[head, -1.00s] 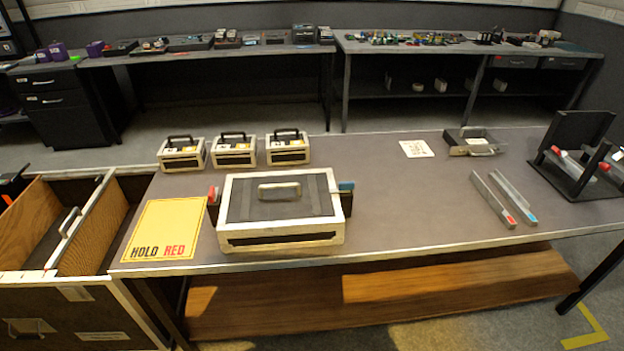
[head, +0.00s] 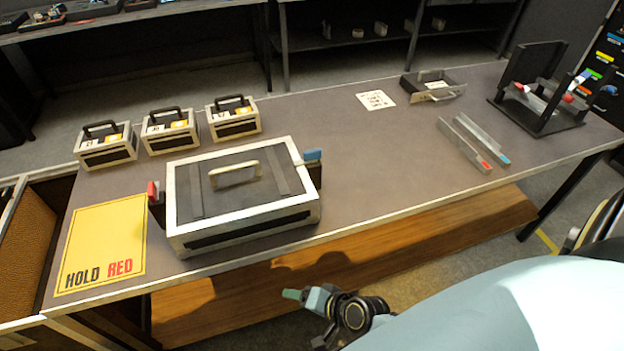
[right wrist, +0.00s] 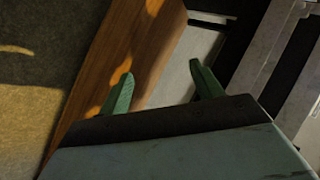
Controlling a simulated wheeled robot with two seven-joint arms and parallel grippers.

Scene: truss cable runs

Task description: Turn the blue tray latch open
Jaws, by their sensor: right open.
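The blue latch (head: 312,155) is a small blue tab at the right end of the large black-and-white case (head: 243,222), which lies flat on the table with its grey handle up. A red tab (head: 153,192) sits at the case's left end. My right gripper (head: 306,298) is low in front of the table edge, below and apart from the case. In the right wrist view its two green fingers (right wrist: 165,86) stand apart with nothing between them. The latch does not show there. My left gripper is not in view.
A yellow HOLD RED sheet (head: 100,245) lies left of the case. Three small cases (head: 170,132) stand behind it. Two grey rails (head: 475,145), an open tray (head: 434,87) and a black stand (head: 540,105) are to the right. A wooden lower shelf (head: 410,240) is under the table.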

